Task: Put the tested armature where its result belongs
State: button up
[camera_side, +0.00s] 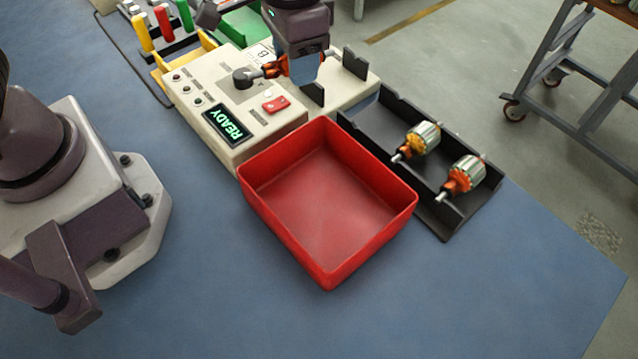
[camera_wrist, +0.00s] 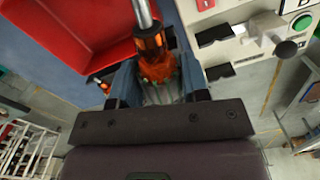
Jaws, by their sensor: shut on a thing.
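My gripper (camera_side: 305,72) is shut on an armature with orange windings (camera_side: 276,67) and a steel shaft, held over the tester (camera_side: 240,135). In the wrist view the armature (camera_wrist: 158,68) sits between my blue-grey fingers (camera_wrist: 160,85), clear of the tester's black supports (camera_wrist: 215,35). The tester's display (camera_side: 225,122) reads READY in green. The red bin (camera_side: 325,270) stands in front of the tester and looks empty. A green bin (camera_side: 243,28) is behind the tester, partly hidden. A yellow tray or bin (camera_side: 160,85) shows at its far left edge.
A black rack (camera_side: 375,115) right of the red bin holds two armatures (camera_side: 422,138), (camera_side: 465,174). Red, yellow and green handled tools (camera_side: 163,22) stand at the back left. The front of the blue table is clear. A metal cart (camera_side: 575,70) stands beyond the table.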

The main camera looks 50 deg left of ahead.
jog(key=s+d+n, duration=0.1)
jog(key=s+d, duration=0.4)
jog(key=d, duration=0.8)
jog(key=shift+w+d+f+n, duration=0.1)
jog(key=shift+f+n, duration=0.4)
jog(key=shift+f, duration=1)
jog(key=shift+w+d+f+n, duration=0.1)
jog(key=shift+f+n, duration=0.4)
jog(key=shift+f, duration=0.95)
jog(key=o, duration=1.2)
jog(key=shift+r, duration=0.1)
notch_tip(320, 180, up, 13)
